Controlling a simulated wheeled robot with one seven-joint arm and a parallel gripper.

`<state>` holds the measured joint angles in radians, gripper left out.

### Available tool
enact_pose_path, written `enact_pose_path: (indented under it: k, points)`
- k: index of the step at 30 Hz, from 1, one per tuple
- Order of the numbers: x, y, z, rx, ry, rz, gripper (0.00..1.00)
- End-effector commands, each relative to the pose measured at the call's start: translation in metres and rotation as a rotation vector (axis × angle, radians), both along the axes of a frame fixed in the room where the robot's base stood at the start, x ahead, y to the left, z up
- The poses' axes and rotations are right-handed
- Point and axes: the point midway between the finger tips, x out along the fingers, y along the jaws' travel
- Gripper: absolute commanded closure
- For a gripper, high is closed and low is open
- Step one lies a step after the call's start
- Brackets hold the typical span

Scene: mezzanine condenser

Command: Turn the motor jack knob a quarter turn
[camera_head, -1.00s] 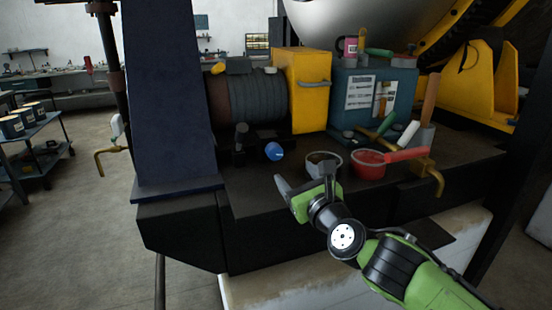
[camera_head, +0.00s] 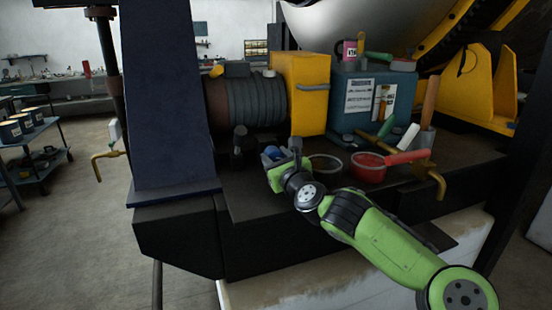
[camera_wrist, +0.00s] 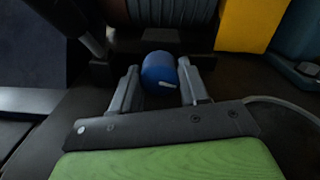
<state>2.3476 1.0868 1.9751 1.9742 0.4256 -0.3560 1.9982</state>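The motor jack knob is a blue round knob with a pale mark on its face. It shows in the wrist view (camera_wrist: 159,72) between the tips of my gripper (camera_wrist: 158,88). In the head view the knob (camera_head: 271,153) is partly hidden behind my gripper (camera_head: 282,158). The fingers stand apart, one on each side of the knob. A small gap seems to show at each side, so they do not look closed on it. The pale mark points to the lower right in the wrist view. The ribbed motor (camera_head: 245,98) sits behind the knob.
A dark post (camera_head: 238,147) stands left of the knob. A grey-rimmed bowl (camera_head: 324,164) and a red tub (camera_head: 368,167) stand close to its right. A yellow box (camera_head: 304,90) is behind. A blue column (camera_head: 170,100) rises at the left. The front ledge is clear.

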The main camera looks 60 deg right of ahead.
Motion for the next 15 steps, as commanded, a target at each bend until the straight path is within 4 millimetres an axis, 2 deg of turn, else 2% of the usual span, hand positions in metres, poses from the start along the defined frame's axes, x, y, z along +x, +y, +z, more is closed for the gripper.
enact_pose_path:
  k: [1, 5, 6, 15]
  points:
    - [-0.0001, 0.0000, 0.0000, 0.000, 0.000, 0.000, 0.64]
    - [-0.0002, 0.0001, 0.0000, 0.000, 0.000, 0.000, 0.84]
    - [-0.0002, 0.0001, 0.0000, 0.000, 0.000, 0.000, 0.87]
    - [0.0000, 0.0003, 0.0012, -0.173, 0.173, 0.000, 0.87]
